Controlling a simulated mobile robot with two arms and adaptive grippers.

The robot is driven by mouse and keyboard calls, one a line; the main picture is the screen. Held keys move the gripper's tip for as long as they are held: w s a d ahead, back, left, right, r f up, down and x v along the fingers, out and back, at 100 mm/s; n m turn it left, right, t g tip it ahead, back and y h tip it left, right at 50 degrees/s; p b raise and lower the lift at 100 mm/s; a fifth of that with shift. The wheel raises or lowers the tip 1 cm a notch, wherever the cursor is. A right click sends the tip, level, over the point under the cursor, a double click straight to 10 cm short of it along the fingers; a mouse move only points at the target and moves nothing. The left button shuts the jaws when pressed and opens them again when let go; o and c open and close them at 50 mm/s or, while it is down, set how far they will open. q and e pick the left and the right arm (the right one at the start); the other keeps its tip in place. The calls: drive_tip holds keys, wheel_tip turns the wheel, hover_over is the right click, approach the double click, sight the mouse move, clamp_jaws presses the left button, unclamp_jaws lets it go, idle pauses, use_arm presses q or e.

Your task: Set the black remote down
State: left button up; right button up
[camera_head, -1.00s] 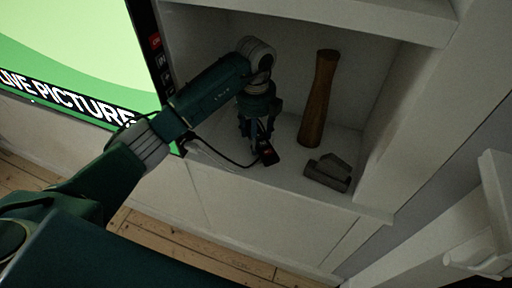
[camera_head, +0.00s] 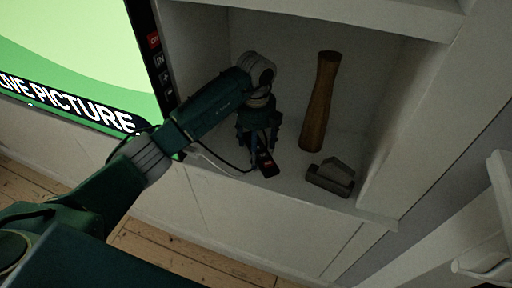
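The black remote (camera_head: 267,166) is in the lower middle of the shelf niche, a dark bar with a small red mark, its near end pointing down in the picture. My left gripper (camera_head: 262,151) comes down from above with its fingers on both sides of the remote and looks shut on it. The fingers hide the remote's far part. I cannot tell whether the remote touches the shelf board (camera_head: 292,186). My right gripper is not in view.
A tall brown wooden vase (camera_head: 319,100) stands on the shelf to the right of the gripper. A grey blocky object (camera_head: 331,177) lies in front of it. A lit screen (camera_head: 70,55) is at the left. Some shelf is free near the front edge.

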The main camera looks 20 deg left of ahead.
use_arm(q)
wheel_tip(320, 180, up, 12)
drive_tip(key=p, duration=0.8)
drive_tip(key=shift+r, duration=0.2)
drive_tip(key=shift+s+f, duration=0.1)
